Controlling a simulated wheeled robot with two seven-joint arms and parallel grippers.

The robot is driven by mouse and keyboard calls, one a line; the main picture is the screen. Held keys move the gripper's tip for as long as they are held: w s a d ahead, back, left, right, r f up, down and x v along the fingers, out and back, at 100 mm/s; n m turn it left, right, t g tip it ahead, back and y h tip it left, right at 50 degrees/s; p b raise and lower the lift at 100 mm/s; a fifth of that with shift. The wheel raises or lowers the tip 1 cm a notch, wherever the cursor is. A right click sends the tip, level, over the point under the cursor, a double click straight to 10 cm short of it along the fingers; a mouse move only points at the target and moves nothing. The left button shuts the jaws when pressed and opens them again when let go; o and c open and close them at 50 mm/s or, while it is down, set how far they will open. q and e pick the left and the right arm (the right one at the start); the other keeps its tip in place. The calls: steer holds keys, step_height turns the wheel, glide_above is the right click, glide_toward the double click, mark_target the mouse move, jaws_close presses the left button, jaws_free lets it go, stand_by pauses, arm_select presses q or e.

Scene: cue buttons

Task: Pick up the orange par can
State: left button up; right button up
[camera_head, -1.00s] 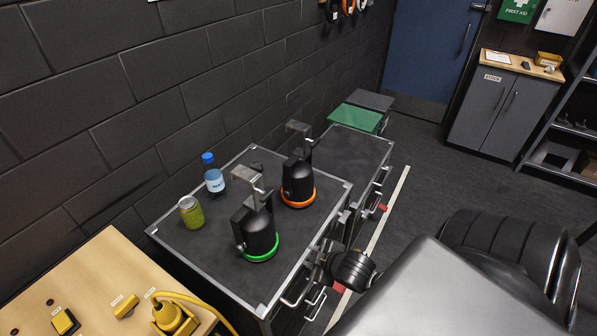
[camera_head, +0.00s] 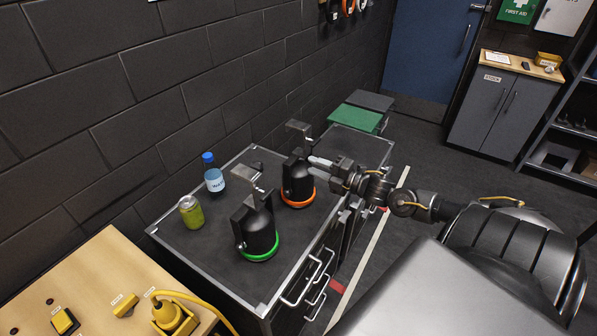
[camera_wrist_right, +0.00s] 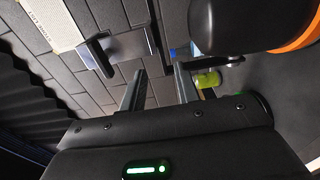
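The orange par can (camera_head: 297,180) is a black lamp housing with an orange ring at its base, standing on the black case top behind the green-ringed par can (camera_head: 258,230). My right gripper (camera_head: 315,162) is at its right, fingers pointing left close to its upper body; whether they touch cannot be told there. In the right wrist view, the orange par can (camera_wrist_right: 232,24) fills the upper right, outside the finger gap. The right gripper (camera_wrist_right: 158,82) is open there, with nothing between its fingers. My left gripper is out of view.
A wooden-topped bench (camera_head: 90,285) with yellow fittings is at the lower left. The brick wall (camera_head: 130,100) runs behind.

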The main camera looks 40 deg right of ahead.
mark_target(297, 159)
steer(key=b+x, duration=0.1)
steer(key=x, duration=0.3)
steer(key=shift+d+f+b, duration=0.15)
steer(key=shift+f+b, duration=0.1)
steer(key=shift+b, duration=0.15)
steer(key=shift+w+a+r, duration=0.1)
steer(key=shift+w+a, duration=0.15)
steer(key=shift+w, duration=0.2)
steer(key=shift+w+a+b, duration=0.1)
steer(key=shift+w+b, duration=0.35)
steer(key=shift+b, duration=0.05)
steer(key=b+x, duration=0.1)
steer(key=x, duration=0.3)
steer(key=shift+w, duration=0.15)
jaws_close()
steer(key=shift+r, duration=0.1)
